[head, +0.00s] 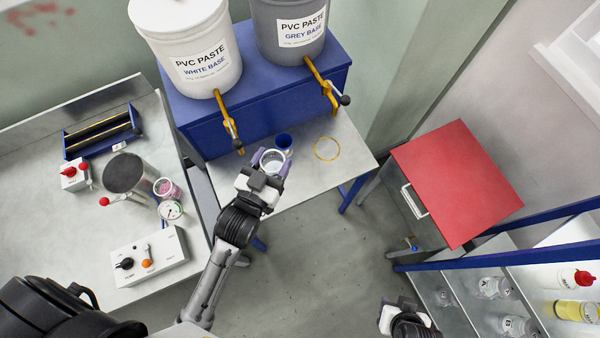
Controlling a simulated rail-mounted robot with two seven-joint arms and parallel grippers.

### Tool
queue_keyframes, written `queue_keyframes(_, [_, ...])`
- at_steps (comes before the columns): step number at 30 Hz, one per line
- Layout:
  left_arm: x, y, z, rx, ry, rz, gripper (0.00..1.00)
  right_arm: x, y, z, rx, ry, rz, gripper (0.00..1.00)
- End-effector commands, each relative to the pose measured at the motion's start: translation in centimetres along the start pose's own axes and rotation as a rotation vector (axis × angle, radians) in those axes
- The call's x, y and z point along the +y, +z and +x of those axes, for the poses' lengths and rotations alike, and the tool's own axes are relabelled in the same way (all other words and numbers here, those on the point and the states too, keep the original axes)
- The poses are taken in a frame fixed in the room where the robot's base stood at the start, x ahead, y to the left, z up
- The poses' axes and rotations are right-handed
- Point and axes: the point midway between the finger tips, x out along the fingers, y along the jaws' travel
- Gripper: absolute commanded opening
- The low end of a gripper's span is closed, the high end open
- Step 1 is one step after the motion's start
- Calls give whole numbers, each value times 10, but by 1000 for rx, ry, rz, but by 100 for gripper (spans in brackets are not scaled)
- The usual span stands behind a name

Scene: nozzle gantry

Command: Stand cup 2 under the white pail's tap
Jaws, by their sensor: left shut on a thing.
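The white pail (190,50), labelled PVC PASTE WHITE BASE, stands on a blue stand at the upper left. Its brass tap (228,120) hangs over the stand's front edge. My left gripper (272,162), with purple fingertips, is shut on a small pale cup (273,158), just right of and in front of the tap's lower end. I cannot read a number on this cup. A dark blue round thing (284,141) sits right behind it. My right gripper (403,314) is at the bottom right, its fingers unclear.
The grey pail (290,30) and its tap (320,84) are to the right. A yellow ring (326,149) lies on the pale table (345,167). A red-topped cabinet (455,180) and a shelf with bottles are at right. A workbench (40,235) with instruments is at left.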

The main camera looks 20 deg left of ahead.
Motion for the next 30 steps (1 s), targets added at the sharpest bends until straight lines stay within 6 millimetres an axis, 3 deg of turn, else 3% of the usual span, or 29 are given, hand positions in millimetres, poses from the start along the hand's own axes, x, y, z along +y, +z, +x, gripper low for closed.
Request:
queue_keyframes(1, [2, 36, -8, -6, 3, -1, 34, -1, 8, 26, 0, 0, 0, 43])
queue_keyframes(3, [6, 64, -19, -6, 7, -1, 34, -1, 14, 44, 0, 0, 0, 43])
queue_keyframes(9, [14, 138, -50, -5, 17, -2, 34, -2, 30, 92, 0, 2, -2, 43])
queue_keyframes(15, [22, 196, -79, -4, 28, -3, 34, -2, 42, 131, -1, 6, -8, 43])
queue_keyframes(21, [28, 231, -100, -2, 36, -4, 34, -2, 50, 155, -1, 8, -10, 43])
queue_keyframes(30, [31, 248, -112, 1, 41, -6, 34, -3, 54, 166, -1, 6, -8, 43])
